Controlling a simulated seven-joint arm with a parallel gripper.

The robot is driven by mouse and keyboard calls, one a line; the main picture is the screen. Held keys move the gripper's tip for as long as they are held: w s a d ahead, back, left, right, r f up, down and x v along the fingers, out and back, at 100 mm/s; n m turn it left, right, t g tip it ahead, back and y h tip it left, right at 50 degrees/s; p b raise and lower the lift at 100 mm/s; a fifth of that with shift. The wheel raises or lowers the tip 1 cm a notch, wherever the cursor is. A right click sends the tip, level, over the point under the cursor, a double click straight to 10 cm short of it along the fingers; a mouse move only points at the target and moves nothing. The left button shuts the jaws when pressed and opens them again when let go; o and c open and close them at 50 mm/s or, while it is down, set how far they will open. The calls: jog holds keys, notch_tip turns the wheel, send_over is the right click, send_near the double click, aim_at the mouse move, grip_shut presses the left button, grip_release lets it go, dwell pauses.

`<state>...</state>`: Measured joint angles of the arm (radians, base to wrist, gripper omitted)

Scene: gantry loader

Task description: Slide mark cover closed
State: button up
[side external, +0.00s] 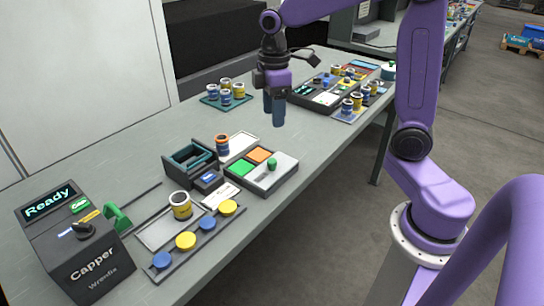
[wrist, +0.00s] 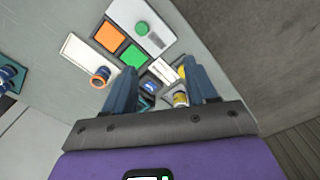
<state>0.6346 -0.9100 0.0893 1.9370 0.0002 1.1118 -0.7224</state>
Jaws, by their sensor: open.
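A flat grey panel (side external: 262,187) lies on the bench with an orange square (side external: 259,155) and a green square (side external: 242,168), both uncovered. A pale plate with a round green knob (side external: 272,164), apparently the sliding cover, sits on the panel's right side beside the squares. In the wrist view the plate (wrist: 155,36), knob (wrist: 142,28), orange square (wrist: 109,37) and green square (wrist: 133,56) show at the top. My gripper (side external: 274,112) is open and empty, well above the bench. In the wrist view its fingers (wrist: 160,85) are spread apart below the panel.
A dark box with a teal opening (side external: 190,160) and an orange-and-blue can (side external: 222,145) stand left of the panel. A yellow can (side external: 181,206), a rack of blue and yellow caps (side external: 207,238) and the Capper machine (side external: 75,245) are nearer. Several cans stand farther back.

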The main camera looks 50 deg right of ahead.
aim_at(272, 160)
jog(key=w+d+f, duration=0.1)
jog(key=f, duration=0.4)
jog(key=d+f, duration=0.1)
jog(key=f, duration=0.5)
jog(key=w+d+f, duration=0.1)
jog(key=f, duration=0.5)
jog(key=shift+w, duration=0.35)
jog(key=shift+w, duration=0.1)
grip_shut()
